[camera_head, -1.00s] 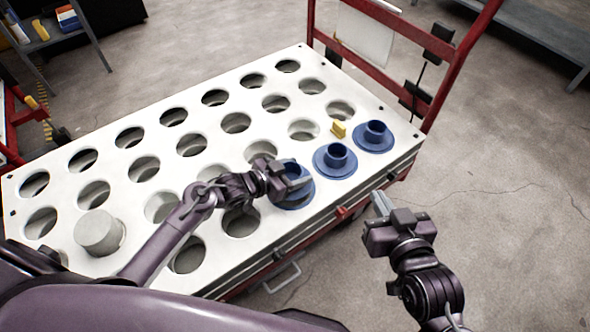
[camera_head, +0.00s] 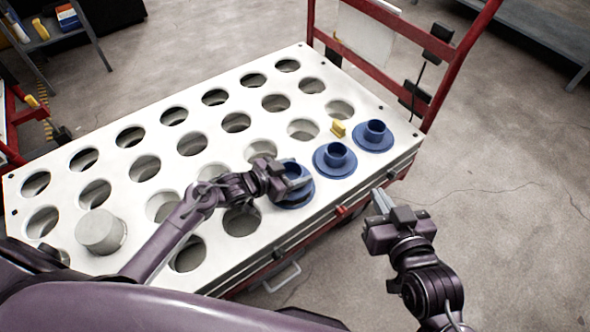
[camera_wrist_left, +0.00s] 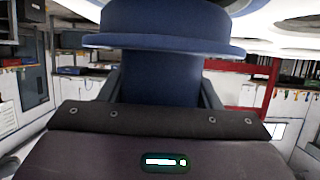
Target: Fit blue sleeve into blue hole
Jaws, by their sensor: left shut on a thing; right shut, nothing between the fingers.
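A blue flanged sleeve (camera_head: 295,199) is at the near edge of the white table top, at or just above its surface. My left gripper (camera_head: 294,182) is shut on its narrow neck. In the left wrist view, the neck of the blue sleeve (camera_wrist_left: 160,80) is between the fingers, with its wide flange and another blue part beyond. The blue hole is hidden under the sleeve and gripper, and I cannot tell how deep the sleeve sits. My right gripper (camera_head: 383,202) is shut and empty, off the table's near right side.
Two similar blue flanged pieces (camera_head: 334,160) (camera_head: 374,136) stand along the near edge to the right. A small yellow block (camera_head: 338,129) lies beside them. The white table top (camera_head: 105,123) has rows of round holes. A grey cylinder (camera_head: 100,232) stands at left. A red frame (camera_head: 452,70) rises at the far end.

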